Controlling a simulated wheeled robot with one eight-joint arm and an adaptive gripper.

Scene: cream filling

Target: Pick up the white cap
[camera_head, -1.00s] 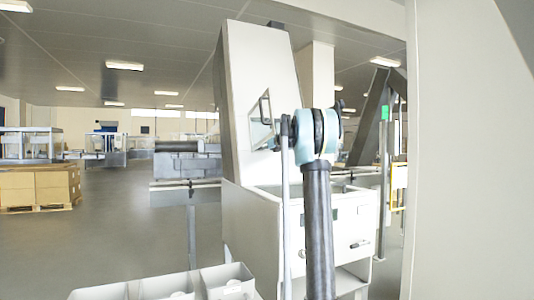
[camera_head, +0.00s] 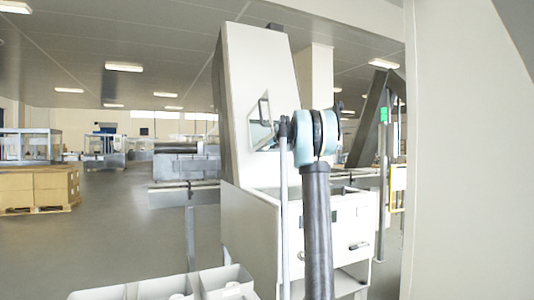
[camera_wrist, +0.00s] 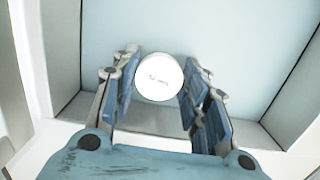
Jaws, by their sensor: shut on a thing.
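The white cap (camera_wrist: 158,77) is round with small dark marks on its face. It sits between the blue-padded fingers of my gripper (camera_wrist: 160,72) in the wrist view. My gripper is shut on it, with a finger pressing from each side. Below and around it are the pale inside walls of a bin (camera_wrist: 262,40). I cannot tell how far the cap is from the bin floor. In the head view my gripper is not seen; only parts of my arm show.
White open bins (camera_head: 158,287) stand side by side at the lower edge of the head view, with pale round pieces inside. A tall white machine (camera_head: 262,110) stands behind my arm. Cardboard boxes on a pallet (camera_head: 38,190) are far left.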

